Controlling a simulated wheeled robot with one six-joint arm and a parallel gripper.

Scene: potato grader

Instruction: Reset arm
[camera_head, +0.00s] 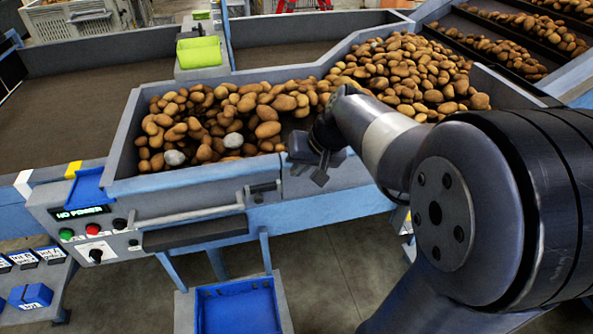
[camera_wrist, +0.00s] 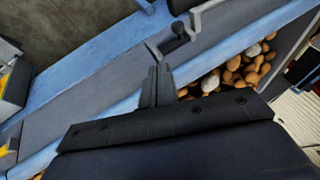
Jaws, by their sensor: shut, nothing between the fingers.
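My arm reaches in from the right in the head view. My gripper (camera_head: 322,170) is over the front rim of the potato trough (camera_head: 205,180), pointing down and outward. In the wrist view my gripper (camera_wrist: 158,72) shows its two fingers together, with nothing between them. The fingers appear over the trough's grey front wall (camera_wrist: 110,85), beside a dark latch or handle (camera_wrist: 175,42); I cannot tell whether they touch it. Potatoes (camera_head: 210,115) fill the trough, and some show in the wrist view (camera_wrist: 235,72). A few pale grey lumps (camera_head: 174,157) lie among them.
A blue bin (camera_head: 240,308) stands on the floor below. A green tray (camera_head: 199,52) sits behind the trough. Open floor lies in front of the machine.

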